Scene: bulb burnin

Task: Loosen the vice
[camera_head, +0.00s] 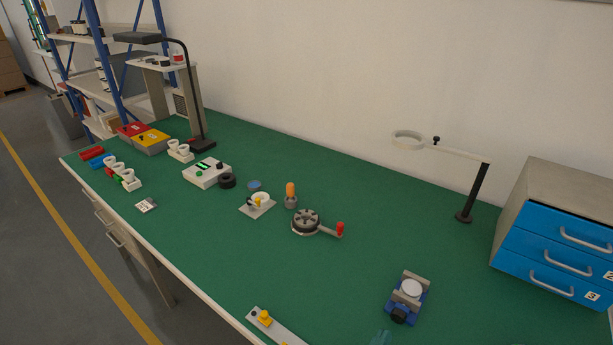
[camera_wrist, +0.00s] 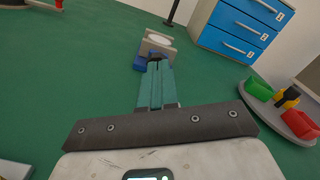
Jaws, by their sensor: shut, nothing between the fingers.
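The vice (camera_head: 421,309) stands on the right part of the green bench, with a blue body and grey jaws. A round white piece (camera_head: 411,287) sits between its jaws. A black knob (camera_head: 398,316) is on its near side. The vice also shows in the wrist view (camera_wrist: 140,63), just beyond my fingertips, which partly hide its near side. My gripper (camera_wrist: 158,66) has teal fingers, shut and empty, pointing at the vice's knob side. I cannot tell whether they touch it.
Blue drawers (camera_head: 555,235) stand at the right end, and a ring-lamp stand (camera_head: 477,195) behind the vice. A round fixture with a red-knobbed crank (camera_head: 307,219) is to its left. A plate with yellow knobs (camera_head: 283,330) lies at the front edge. Bench around the vice is clear.

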